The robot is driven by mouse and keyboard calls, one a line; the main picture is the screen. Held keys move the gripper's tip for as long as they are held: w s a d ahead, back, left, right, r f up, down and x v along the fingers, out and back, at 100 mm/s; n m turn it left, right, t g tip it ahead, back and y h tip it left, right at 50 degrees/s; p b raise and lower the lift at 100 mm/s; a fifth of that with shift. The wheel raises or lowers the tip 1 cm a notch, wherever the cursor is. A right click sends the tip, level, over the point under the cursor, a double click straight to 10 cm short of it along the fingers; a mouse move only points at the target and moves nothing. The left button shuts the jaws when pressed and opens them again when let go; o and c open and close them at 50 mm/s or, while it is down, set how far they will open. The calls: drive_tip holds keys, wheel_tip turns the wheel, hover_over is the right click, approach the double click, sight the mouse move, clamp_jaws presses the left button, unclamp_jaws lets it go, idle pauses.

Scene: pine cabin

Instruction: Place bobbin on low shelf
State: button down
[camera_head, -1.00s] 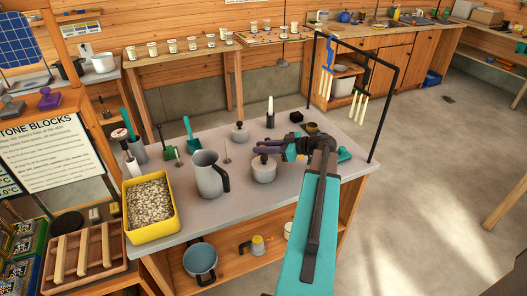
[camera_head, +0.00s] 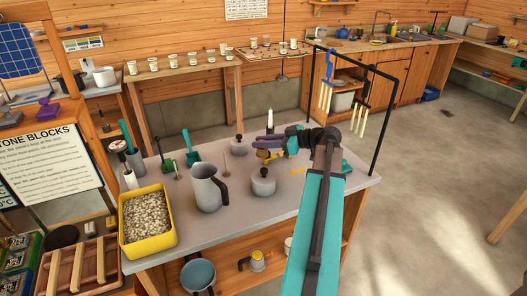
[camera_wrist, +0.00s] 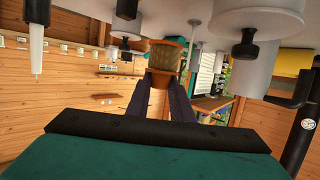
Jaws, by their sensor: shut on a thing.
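My gripper (camera_head: 268,143), with dark purple fingers, is over the back middle of the grey-topped table (camera_head: 240,215). It is shut on a bobbin (camera_wrist: 166,57), which is brown with an orange-brown rim in the wrist view. In the head view the bobbin (camera_head: 264,154) is a small brownish shape, partly hidden by the fingers. The low wooden shelf (camera_head: 228,272) is under the tabletop, at the bottom of the head view. A blue pot (camera_head: 199,275) and a grey and yellow mug-like item (camera_head: 257,260) stand on it.
On the tabletop stand a grey pitcher (camera_head: 207,188), lidded pots (camera_head: 263,183), a yellow tray of pebbles (camera_head: 147,220) and green scoops (camera_head: 190,150). A black rack frame (camera_head: 375,125) rises at the right end. Open floor (camera_head: 435,210) lies to the right.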

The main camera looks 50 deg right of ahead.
drive_tip(key=shift+r, duration=0.85)
